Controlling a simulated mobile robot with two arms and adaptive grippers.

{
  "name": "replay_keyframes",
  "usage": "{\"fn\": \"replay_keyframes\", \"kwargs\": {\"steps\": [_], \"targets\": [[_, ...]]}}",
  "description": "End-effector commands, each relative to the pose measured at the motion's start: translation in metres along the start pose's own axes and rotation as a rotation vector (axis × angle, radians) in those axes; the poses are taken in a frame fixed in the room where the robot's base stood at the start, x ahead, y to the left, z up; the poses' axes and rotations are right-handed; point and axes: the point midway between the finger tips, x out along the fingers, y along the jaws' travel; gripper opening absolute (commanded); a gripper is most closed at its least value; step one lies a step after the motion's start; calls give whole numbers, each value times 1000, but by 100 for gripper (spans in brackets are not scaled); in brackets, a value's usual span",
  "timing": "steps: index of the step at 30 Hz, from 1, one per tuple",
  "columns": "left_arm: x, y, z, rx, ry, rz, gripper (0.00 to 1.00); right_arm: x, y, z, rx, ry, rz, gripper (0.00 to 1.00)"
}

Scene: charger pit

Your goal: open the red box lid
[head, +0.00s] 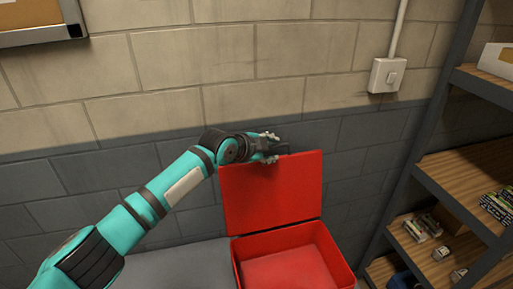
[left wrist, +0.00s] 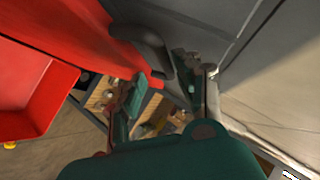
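The red box (head: 334,258) stands at the bottom middle of the head view, its inside bare where I see it. Its red lid (head: 268,198) is raised, standing up steeply at the back of the box. My left gripper (head: 274,148) is at the lid's top edge. In the left wrist view the lid (left wrist: 85,30) carries a dark curved handle (left wrist: 152,45). The fingers (left wrist: 165,95) are spread apart, with the handle's end showing between them; I cannot tell whether they touch it. My right gripper is not in view.
A block wall stands close behind the lid, with a white switch box (head: 387,75) on it. A shelf unit (head: 465,165) with small items is at the right. A grey surface (head: 180,270) lies left of the box.

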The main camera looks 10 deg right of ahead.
Motion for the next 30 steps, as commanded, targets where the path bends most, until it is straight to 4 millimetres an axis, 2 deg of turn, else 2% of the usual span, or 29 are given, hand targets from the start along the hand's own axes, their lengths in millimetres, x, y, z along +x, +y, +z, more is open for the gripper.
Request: {"fn": "replay_keyframes", "kwargs": {"steps": [9,15,21,30], "targets": [[-61,-1,1,4,0,-4,34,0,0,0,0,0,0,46],[-92,-1,0,3,1,-4,34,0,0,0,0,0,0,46],[-104,-1,-1,2,1,-3,34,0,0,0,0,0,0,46],[-104,-1,-1,1,1,-3,34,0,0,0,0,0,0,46]]}}
